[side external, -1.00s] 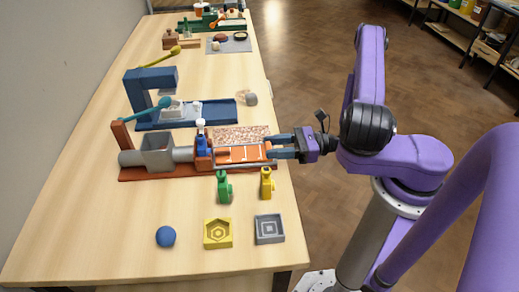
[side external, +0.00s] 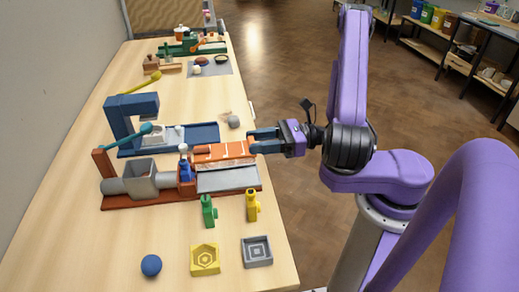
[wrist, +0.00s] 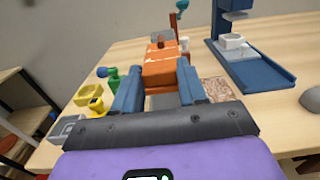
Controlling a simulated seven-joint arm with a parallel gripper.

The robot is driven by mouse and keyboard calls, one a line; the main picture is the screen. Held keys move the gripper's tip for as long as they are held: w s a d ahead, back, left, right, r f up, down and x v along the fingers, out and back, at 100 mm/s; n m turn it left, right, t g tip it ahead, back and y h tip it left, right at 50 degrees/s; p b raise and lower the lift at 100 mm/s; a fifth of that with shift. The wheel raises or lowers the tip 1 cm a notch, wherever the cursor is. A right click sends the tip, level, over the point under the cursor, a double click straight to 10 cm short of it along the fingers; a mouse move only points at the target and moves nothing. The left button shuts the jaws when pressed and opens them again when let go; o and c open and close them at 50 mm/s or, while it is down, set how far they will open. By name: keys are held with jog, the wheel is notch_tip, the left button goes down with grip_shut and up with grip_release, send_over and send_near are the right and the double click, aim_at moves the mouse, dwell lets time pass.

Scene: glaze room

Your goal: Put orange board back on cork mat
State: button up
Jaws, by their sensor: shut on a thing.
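The orange board (side external: 225,151), with pale lines across it, is held at its near end by my gripper (side external: 253,141). In the wrist view the board (wrist: 160,68) extends forward from between the two blue fingers (wrist: 159,84). In the side view the board is behind the grey bed of the red-based press and covers most of the cork mat. A speckled strip of the cork mat (wrist: 217,89) shows right of the fingers in the wrist view. I cannot tell whether the board touches the mat.
The bare grey bed (side external: 228,178) lies just in front of the board. A blue press (side external: 135,125) and a grey lump (side external: 234,122) are behind. Green (side external: 208,211) and yellow (side external: 252,206) tools stand in front. The table's right edge runs under my arm.

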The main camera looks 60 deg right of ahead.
jog(key=s+d+r, duration=0.3)
jog(key=s+d, duration=0.3)
jog(key=s, duration=0.1)
jog(key=w+f, duration=0.3)
jog(key=w, duration=0.1)
jog(key=w+f, duration=0.3)
jog(key=w, duration=0.1)
jog(key=w+d+f, duration=0.1)
jog(key=w+f, duration=0.2)
jog(key=w, duration=0.2)
jog(key=shift+f, duration=0.15)
jog(key=shift+w+f, duration=0.35)
jog(key=shift+f, duration=0.05)
jog(key=shift+w+f, duration=0.1)
jog(key=shift+f, duration=1.55)
jog(key=shift+f, duration=0.1)
jog(key=o, duration=1.1)
jog(key=shift+c, duration=0.2)
